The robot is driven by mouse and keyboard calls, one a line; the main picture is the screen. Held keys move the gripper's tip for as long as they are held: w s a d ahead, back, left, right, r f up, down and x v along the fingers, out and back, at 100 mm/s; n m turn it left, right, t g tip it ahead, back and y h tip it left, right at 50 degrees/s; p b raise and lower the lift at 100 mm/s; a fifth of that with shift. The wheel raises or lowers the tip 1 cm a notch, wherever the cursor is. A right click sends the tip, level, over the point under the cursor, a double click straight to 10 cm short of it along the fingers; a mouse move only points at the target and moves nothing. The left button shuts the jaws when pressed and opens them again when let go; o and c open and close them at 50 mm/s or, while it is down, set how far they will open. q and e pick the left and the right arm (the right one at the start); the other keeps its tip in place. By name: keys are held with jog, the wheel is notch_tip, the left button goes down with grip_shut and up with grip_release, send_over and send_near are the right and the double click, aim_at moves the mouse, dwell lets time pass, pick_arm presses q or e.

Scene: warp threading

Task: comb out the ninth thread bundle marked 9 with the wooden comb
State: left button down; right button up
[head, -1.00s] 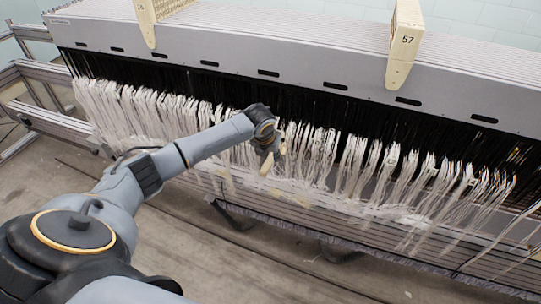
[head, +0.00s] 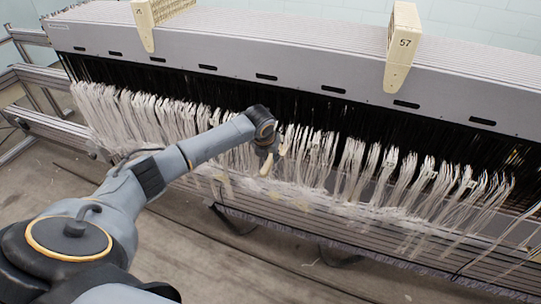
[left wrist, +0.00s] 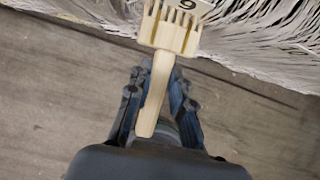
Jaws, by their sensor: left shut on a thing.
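My left gripper (head: 268,148) is shut on the wooden comb. In the left wrist view, the gripper (left wrist: 153,85) holds the pale comb (left wrist: 168,38) by its handle, with the teeth pointing up in the picture. A small tag (left wrist: 192,5) with a dark numeral, apparently 9, shows at the top edge behind the teeth. White threads (left wrist: 240,35) lie around the comb head. Whether the teeth are in the bundle cannot be told. In the head view the gripper is in front of the row of white thread bundles (head: 350,165). My right gripper is not in view.
The grey loom top (head: 240,55) runs across the back, with a beige block marked 57 (head: 403,45) and another beige block (head: 150,20) on it. Dark cords hang below it. Bare floor (head: 250,270) lies in front; a metal frame (head: 35,100) stands at the left.

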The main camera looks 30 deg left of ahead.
pick_arm(q)
jog(key=shift+w+r+p, duration=0.1)
jog(key=shift+w+p, duration=0.05)
jog(key=shift+p, duration=0.2)
dwell(0.6)
dwell(0.3)
notch_tip(320, 180, down, 25)
jog(key=w+b, duration=0.1)
jog(key=b, duration=1.6)
dwell(0.8)
jog(key=shift+a, duration=0.1)
